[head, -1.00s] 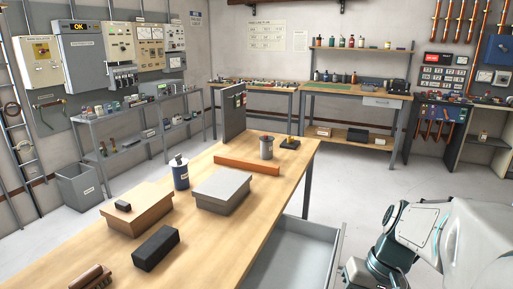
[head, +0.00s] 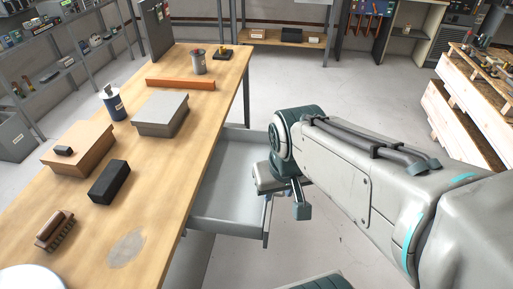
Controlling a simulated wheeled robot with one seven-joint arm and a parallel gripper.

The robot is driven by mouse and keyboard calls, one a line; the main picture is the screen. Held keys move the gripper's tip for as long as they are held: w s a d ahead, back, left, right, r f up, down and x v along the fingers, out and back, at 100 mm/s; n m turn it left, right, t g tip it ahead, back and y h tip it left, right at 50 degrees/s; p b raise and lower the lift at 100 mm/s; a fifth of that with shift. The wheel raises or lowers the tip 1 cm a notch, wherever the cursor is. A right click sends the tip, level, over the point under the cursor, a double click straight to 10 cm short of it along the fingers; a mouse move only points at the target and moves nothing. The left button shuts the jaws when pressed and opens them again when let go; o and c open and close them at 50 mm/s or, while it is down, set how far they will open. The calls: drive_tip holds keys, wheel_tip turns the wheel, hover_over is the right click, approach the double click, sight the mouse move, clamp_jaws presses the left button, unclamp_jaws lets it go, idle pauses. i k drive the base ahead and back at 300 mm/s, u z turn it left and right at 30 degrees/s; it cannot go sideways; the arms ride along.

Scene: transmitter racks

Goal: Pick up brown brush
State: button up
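The brown brush (head: 54,230) lies on the wooden workbench (head: 160,215) at the lower left of the head view, its dark bristles facing right. A black block (head: 109,182) lies behind it to the right. My arm reaches in from the right, and my gripper (head: 302,205) hangs beside the open drawer, over the floor, well to the right of the brush. It holds nothing that I can see. Its fingers are small and partly hidden, so their opening does not show clearly.
On the bench are a cardboard box (head: 80,150), a grey box (head: 161,114), a blue can (head: 112,104), an orange bar (head: 180,84) and a grey can (head: 198,63). An open grey drawer (head: 228,180) juts out from the bench's right side. Wooden crates (head: 465,115) stand at right.

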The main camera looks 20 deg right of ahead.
sight(56, 227)
drive_tip(key=k, duration=1.2)
drive_tip(key=z, duration=0.6)
drive_tip(key=i, duration=1.25)
drive_tip(key=u, duration=2.55)
